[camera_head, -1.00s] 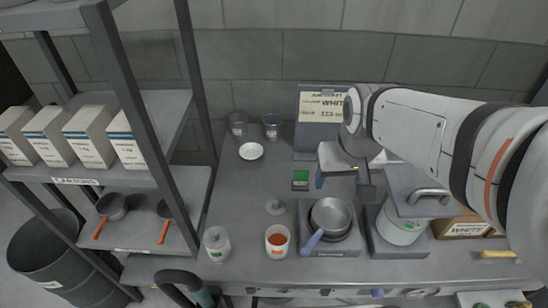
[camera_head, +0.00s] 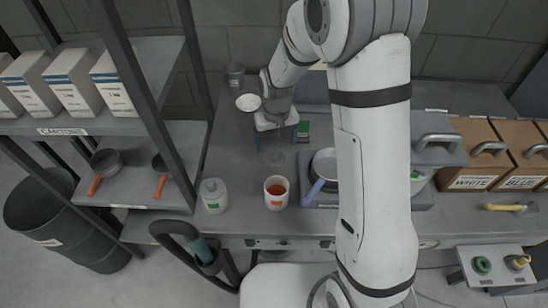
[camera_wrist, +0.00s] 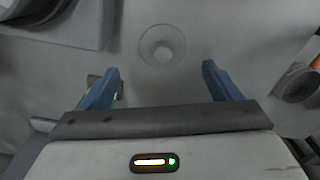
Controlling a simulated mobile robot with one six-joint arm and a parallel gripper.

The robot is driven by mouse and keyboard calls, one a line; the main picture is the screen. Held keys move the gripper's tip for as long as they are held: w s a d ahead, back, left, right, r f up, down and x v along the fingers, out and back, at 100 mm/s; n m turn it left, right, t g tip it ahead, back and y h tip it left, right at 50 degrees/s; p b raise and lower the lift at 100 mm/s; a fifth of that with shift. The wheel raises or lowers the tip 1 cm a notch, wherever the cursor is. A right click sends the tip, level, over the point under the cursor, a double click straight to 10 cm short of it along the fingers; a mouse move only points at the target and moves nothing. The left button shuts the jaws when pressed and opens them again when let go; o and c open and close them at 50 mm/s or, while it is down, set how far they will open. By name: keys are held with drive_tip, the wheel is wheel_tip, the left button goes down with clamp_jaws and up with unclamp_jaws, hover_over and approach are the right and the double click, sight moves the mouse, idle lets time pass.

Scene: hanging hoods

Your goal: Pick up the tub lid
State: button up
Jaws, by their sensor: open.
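The tub lid (camera_head: 275,158) looks like a small, pale, see-through disc lying flat on the grey counter. In the wrist view the lid (camera_wrist: 162,45) is a round clear disc with a lighter centre, beyond the fingertips and roughly midway between them. My gripper (camera_head: 277,141) is open and empty, pointing down just behind the lid in the head view. Its blue fingers (camera_wrist: 165,75) are apart and do not appear to touch the lid. An open white tub (camera_head: 276,204) with orange-red contents stands in front of the lid.
A lidded white jar (camera_head: 213,196) stands left of the tub. A pan (camera_head: 323,164) sits to the right, partly hidden by my arm. A green block (camera_head: 303,132) is close beside my gripper. A white dish (camera_head: 248,102) and dark cup (camera_head: 235,76) are behind.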

sight(275, 154)
drive_tip(key=f, duration=0.3)
drive_tip(key=f+p, duration=0.1)
drive_tip(key=f, duration=0.1)
drive_tip(key=shift+s+a+f, duration=0.1)
drive_tip(key=shift+s+f, duration=0.2)
drive_tip(key=shift+c, duration=0.5)
drive_tip(key=c, duration=0.9)
drive_tip(key=shift+c, duration=0.2)
